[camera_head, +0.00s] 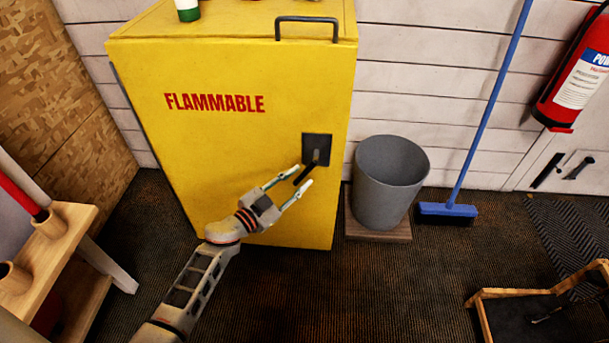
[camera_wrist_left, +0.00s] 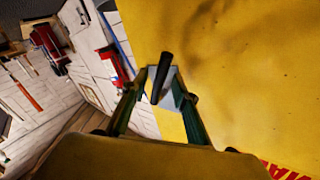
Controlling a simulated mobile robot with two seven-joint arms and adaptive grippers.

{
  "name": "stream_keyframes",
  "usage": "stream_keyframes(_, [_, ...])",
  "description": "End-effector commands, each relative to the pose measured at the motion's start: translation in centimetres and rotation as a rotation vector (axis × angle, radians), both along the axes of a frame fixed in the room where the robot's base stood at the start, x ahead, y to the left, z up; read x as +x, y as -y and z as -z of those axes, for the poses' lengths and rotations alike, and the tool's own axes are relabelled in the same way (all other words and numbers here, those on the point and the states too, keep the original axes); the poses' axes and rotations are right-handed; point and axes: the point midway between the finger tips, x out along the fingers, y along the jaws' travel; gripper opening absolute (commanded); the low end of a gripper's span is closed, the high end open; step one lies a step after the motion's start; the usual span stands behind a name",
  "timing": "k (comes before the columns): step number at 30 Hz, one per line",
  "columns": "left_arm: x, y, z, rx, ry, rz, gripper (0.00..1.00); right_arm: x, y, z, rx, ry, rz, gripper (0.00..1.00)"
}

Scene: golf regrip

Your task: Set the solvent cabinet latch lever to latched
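The yellow solvent cabinet (camera_head: 230,150) with red FLAMMABLE lettering stands against the back wall. Its black latch lever (camera_head: 307,172) hangs from a dark square plate (camera_head: 317,148) on the right of the front face, tilted down and to the left. My left gripper (camera_head: 301,177) is open, with its two fingers on either side of the lever's free end; I cannot tell whether they touch it. In the left wrist view the lever (camera_wrist_left: 162,75) shows between the spread fingertips, with the plate behind. My right gripper is not in view.
A grey bin (camera_head: 388,180) on a wooden base stands right of the cabinet, near a blue broom (camera_head: 448,209). A fire extinguisher (camera_head: 580,75) hangs at far right. A wooden rack (camera_head: 45,250) stands at left.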

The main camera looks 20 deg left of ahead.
Motion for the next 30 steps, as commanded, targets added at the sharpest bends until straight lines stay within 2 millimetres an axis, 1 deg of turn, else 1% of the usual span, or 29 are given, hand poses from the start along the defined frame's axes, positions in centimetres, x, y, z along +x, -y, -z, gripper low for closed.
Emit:
stream_keyframes(1, [0.5, 0.3, 0.4, -0.002, -0.004, 0.0, 0.28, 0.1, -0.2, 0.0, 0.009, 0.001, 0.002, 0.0])
stream_keyframes(6, [1.8, 0.7, 0.3, 0.0, -0.003, -0.001, 0.28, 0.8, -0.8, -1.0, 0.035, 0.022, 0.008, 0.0])
stream_keyframes(9, [2.1, 0.8, 0.1, 0.0, 0.0, -0.001, 0.28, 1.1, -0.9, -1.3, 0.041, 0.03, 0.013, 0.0])
stream_keyframes(16, [2.2, 0.9, 0.0, 0.001, 0.001, -0.001, 0.28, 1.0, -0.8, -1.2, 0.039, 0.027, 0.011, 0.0])
stream_keyframes(17, [2.2, 0.9, 0.0, 0.001, 0.001, -0.001, 0.23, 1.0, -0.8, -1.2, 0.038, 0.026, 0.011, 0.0])
stream_keyframes(18, [2.2, 0.9, 0.0, 0.001, 0.001, -0.001, 0.13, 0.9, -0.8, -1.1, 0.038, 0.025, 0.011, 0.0])
stream_keyframes(19, [2.2, 0.9, 0.0, 0.001, 0.001, -0.001, 0.05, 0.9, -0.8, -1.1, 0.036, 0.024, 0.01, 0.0])
stream_keyframes(20, [2.2, 0.9, 0.0, 0.0, 0.0, -0.001, 0.0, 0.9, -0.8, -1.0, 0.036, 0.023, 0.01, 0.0])
stream_keyframes(26, [2.2, 0.8, 0.0, 0.001, 0.0, -0.001, 0.0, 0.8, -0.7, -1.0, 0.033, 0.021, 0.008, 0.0])
stream_keyframes(30, [2.2, 0.5, -0.3, 0.013, 0.0, -0.001, 0.0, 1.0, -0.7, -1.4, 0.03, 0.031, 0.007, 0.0])
